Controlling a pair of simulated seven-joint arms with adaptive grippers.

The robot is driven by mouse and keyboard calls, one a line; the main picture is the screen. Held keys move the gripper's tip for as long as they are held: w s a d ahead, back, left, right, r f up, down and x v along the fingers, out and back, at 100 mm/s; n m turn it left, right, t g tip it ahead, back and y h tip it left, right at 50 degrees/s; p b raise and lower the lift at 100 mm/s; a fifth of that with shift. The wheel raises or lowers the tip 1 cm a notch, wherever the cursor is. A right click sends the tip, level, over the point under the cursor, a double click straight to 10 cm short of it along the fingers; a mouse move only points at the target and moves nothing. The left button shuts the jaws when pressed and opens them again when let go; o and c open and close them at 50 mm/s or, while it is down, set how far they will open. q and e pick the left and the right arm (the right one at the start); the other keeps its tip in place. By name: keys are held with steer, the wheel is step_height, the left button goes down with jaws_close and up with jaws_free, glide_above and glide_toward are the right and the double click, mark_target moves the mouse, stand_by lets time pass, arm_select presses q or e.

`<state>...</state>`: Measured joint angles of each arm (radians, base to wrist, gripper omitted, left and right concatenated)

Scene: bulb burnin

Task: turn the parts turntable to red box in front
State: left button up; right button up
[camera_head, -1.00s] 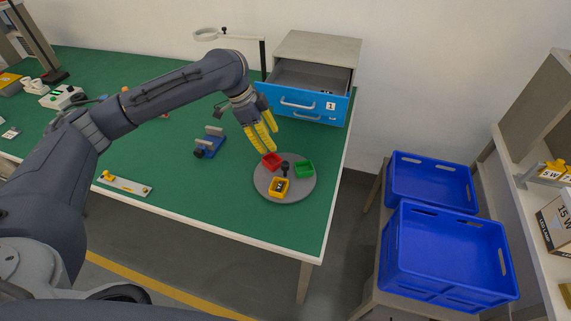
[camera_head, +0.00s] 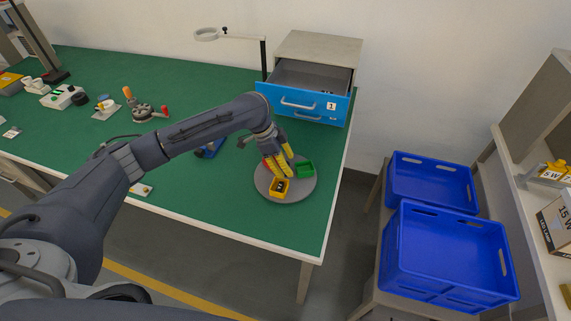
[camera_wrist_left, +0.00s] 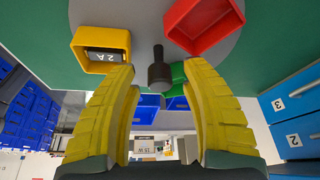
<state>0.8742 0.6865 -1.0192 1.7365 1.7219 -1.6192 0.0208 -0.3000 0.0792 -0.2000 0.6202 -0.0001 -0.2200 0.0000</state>
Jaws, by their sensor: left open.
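The round grey turntable (camera_head: 300,189) lies on the green table near its right edge and carries three small boxes around a dark upright knob (camera_wrist_left: 159,70). The yellow box (camera_head: 281,190) is on the near side, the green box (camera_head: 305,168) at the right. The red box (camera_wrist_left: 203,22) is at the back left in the head view, mostly hidden by my fingers. My left gripper (camera_head: 283,168) is open over the turntable's middle. In the left wrist view the knob stands between its two yellow fingers, apparently touching neither. My right gripper is not in view.
An open blue drawer (camera_head: 301,102) stands behind the turntable. The table in front of the turntable is clear.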

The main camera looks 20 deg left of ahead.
arm_select(q)
jaws_close()
stand_by(0.4)
